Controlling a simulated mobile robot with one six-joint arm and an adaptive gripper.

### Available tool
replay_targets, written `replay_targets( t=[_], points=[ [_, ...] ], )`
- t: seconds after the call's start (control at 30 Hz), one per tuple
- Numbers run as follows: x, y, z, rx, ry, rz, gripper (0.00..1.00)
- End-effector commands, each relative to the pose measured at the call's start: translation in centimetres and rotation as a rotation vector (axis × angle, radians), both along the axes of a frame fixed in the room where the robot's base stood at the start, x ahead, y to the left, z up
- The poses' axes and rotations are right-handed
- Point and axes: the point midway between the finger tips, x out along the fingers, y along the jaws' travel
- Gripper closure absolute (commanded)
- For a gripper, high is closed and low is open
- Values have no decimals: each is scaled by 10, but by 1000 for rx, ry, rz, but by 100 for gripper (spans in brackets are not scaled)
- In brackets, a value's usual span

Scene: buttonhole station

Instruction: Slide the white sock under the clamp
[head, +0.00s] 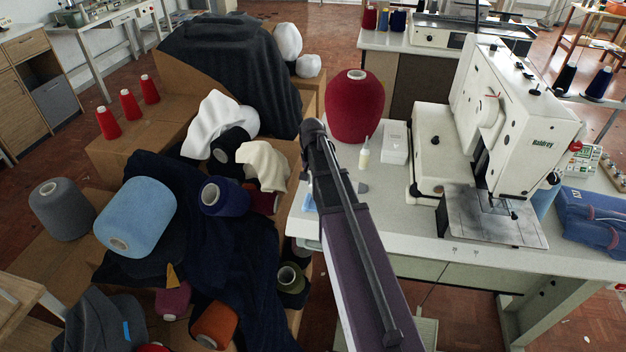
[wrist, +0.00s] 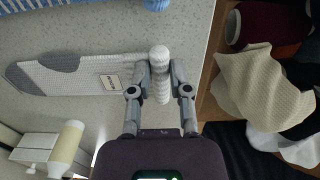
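The white sock (wrist: 82,75) lies on the pale tabletop in the wrist view, with grey heel and toe patches and a small label. Its ribbed cuff is bunched upright between the two fingers of my gripper (wrist: 161,78), which press it from both sides. In the head view my arm hides the gripper and most of the sock; only its grey toe (head: 362,188) shows. The white sewing machine (head: 510,120) stands to the right, well apart from the sock. Its clamp area (head: 513,212) is over the metal plate; the clamp's details are too small to tell.
A glue bottle (head: 364,152), white box (head: 395,142) and red yarn cone (head: 355,105) stand behind the sock. Light blue fabric (wrist: 157,4) lies near the table edge. Folded blue fabric (head: 590,212) lies right of the machine. The table between sock and machine is clear.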

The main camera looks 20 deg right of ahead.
Motion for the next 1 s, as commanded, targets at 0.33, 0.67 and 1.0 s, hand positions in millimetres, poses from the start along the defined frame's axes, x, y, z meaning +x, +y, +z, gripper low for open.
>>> replay_targets(
  t=[0.33, 0.67, 1.0],
  points=[
    [0, 0, 0, 0, 0, 0, 100],
    [0, 0, 5, 0, 0, -1, 100],
    [0, -1, 20, 0, 0, -1, 100]
  ],
)
